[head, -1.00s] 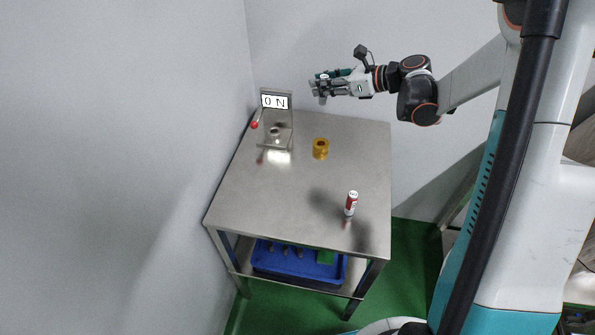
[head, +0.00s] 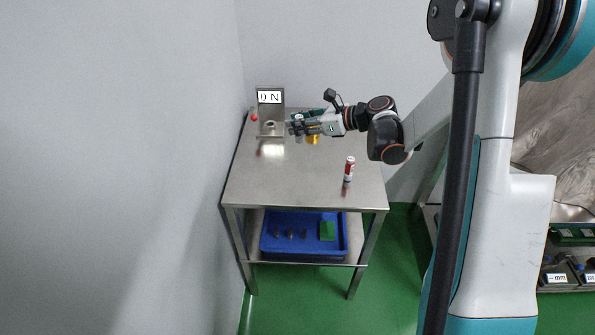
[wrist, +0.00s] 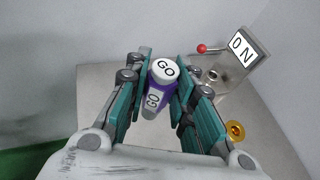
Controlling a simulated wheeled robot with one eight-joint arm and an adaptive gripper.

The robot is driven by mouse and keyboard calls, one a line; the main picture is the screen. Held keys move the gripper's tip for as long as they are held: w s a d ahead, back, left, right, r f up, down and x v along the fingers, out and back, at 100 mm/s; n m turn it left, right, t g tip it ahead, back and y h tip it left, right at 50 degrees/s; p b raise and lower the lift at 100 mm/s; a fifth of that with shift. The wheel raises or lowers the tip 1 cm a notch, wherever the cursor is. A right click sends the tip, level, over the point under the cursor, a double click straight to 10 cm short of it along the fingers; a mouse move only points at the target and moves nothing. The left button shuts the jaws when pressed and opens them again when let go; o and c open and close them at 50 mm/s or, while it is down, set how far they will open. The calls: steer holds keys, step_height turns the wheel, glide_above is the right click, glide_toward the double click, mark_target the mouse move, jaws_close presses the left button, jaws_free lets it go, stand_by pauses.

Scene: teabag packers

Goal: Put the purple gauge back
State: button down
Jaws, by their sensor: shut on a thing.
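The purple gauge (wrist: 154,92) has white, rounded parts marked GO. It stands out between the two teal-padded fingers of my gripper (wrist: 163,72), which is shut on it. In the head view my gripper (head: 297,127) is over the back of the steel table (head: 300,180), just right of a metal stand (head: 270,113) with an ON sign. The gauge is too small to make out there. The stand has a round holder (wrist: 211,75) on its base, seen right of the gauge in the wrist view.
A red lever knob (head: 254,118) is on the stand's left. A yellow ring (head: 313,140) sits close by my gripper. A red and white cylinder (head: 349,169) stands at the right. A blue tray (head: 265,245) on the lower shelf holds several pieces. The table's front left is clear.

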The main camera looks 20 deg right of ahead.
step_height(320, 180, down, 15)
steer(key=b, duration=0.5)
steer(key=shift+r, duration=0.15)
steer(key=c, duration=1.4)
jaws_free()
steer(key=shift+o, duration=0.2)
steer(key=p+v, duration=0.4)
steer(key=v, duration=0.8)
